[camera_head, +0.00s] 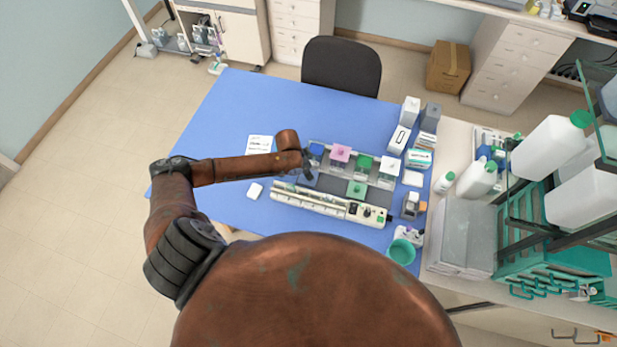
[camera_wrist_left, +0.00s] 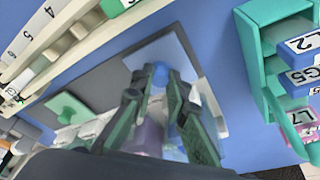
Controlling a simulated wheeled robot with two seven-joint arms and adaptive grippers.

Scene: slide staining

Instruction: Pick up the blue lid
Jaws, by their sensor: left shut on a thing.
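The blue lid (camera_head: 316,150) is at the left end of the row of staining jars in the head view, right by my left gripper (camera_head: 309,165). In the left wrist view the knob of the blue lid (camera_wrist_left: 159,74) sits between the fingertips of my left gripper (camera_wrist_left: 160,82), which is shut on it. The fingers partly hide the lid in both views. I cannot tell whether the lid is clear of its jar. My right gripper is not in view.
Jars with a pink lid (camera_head: 341,152), a green lid (camera_head: 364,162) and a white lid (camera_head: 389,165) stand close to the right. Another green lid (camera_head: 357,188) lies in front. A long white rack (camera_head: 310,202) is nearer me. The blue table (camera_head: 235,110) is clear at back left.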

